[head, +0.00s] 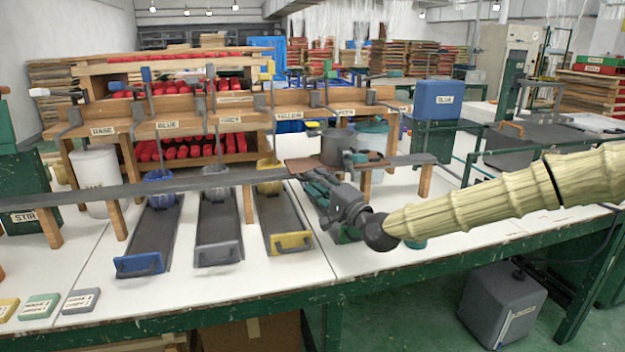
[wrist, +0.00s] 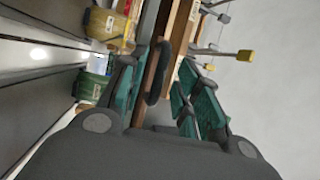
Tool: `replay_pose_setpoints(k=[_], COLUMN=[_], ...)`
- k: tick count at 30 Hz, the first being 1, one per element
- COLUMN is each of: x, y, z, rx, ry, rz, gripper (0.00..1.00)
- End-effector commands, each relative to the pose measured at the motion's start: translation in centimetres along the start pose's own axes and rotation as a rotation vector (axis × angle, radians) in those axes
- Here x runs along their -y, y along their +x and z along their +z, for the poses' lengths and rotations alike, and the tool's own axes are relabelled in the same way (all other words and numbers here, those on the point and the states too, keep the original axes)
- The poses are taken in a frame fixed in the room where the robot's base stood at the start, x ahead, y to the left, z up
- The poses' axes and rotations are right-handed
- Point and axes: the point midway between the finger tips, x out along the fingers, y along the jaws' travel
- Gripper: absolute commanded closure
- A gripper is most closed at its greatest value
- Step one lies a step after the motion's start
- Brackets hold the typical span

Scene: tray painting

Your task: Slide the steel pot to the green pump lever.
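The steel pot (head: 338,149), dark grey with a side handle, stands upright on a brown board on the raised shelf, right of the yellow station. A lever with a green top (head: 328,67) rises behind the shelf, above the pot in the picture. My gripper (head: 318,188) is in front of the shelf, below and left of the pot. In the wrist view its teal fingers (wrist: 163,98) are apart. A dark loop (wrist: 158,75) and a brown strip show between them, with a gap to the right finger. I cannot tell whether the loop is the pot's handle.
A long grey rail (head: 150,188) runs along the shelf front. Blue, grey and yellow trays (head: 283,215) lie below it. A white bucket (head: 97,170) stands at left, a yellow bucket (wrist: 108,26) and green bucket (wrist: 93,88) near my gripper.

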Motion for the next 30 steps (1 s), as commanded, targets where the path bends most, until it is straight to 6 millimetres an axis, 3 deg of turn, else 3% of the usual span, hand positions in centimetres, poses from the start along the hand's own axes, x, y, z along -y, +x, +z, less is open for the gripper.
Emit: replay_pose_setpoints(k=[6, 15, 21, 30], x=[0.1, 0.1, 0.1, 0.1], y=[-3.8, -8.0, -9.2, -9.4], z=[-0.1, -0.2, -0.1, -0.1], rx=[-0.001, -0.001, -0.001, -0.001], ry=[0.001, -0.001, 0.000, -0.001], rz=[-0.001, -0.002, -0.002, -0.002], gripper=[0.67, 0.67, 0.67, 0.67])
